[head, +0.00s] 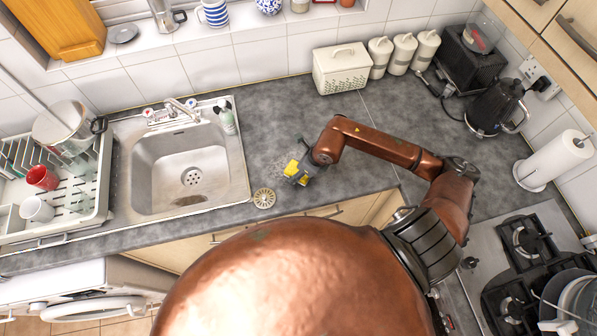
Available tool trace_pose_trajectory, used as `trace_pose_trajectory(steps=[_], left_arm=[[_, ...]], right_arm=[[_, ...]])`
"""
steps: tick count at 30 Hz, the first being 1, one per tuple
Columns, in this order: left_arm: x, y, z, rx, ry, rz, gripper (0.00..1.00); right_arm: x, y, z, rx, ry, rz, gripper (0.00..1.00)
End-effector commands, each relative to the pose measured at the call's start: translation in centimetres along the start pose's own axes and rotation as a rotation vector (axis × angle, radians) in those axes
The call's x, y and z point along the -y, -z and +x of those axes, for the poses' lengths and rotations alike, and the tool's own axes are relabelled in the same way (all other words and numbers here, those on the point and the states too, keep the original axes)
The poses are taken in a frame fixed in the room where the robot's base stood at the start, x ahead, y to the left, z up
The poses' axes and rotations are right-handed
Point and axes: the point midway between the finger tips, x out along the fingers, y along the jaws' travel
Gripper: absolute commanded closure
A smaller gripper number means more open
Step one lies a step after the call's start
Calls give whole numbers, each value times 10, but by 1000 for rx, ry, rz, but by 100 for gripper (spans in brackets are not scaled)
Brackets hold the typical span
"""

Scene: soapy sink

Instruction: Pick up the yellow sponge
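My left gripper is not in view.
The steel sink (181,168) is empty, with a soap bottle (227,118) at its back right corner. A round strainer (264,198) lies left of the gripper. A dish rack (88,206) stands far left. A bread bin (341,70) and kettle (493,108) stand behind; a hob (520,262) is right.

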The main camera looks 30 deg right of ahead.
Motion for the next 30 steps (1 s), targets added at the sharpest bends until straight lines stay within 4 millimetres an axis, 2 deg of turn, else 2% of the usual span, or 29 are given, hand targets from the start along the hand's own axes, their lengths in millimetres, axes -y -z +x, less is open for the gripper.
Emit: trace_pose_trajectory(steps=[8,17,22,26,28,30], left_arm=[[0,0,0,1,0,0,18],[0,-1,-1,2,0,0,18],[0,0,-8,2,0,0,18],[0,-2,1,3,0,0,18],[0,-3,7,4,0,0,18],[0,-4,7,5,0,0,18]], right_arm=[[0,1,1,-3,0,0,70],[0,2,1,-5,1,1,70],[0,0,-5,-5,0,1,70],[1,-8,-19,0,4,-4,70],[2,-14,-32,1,4,-4,70],[-13,-13,-51,2,2,-8,70]])
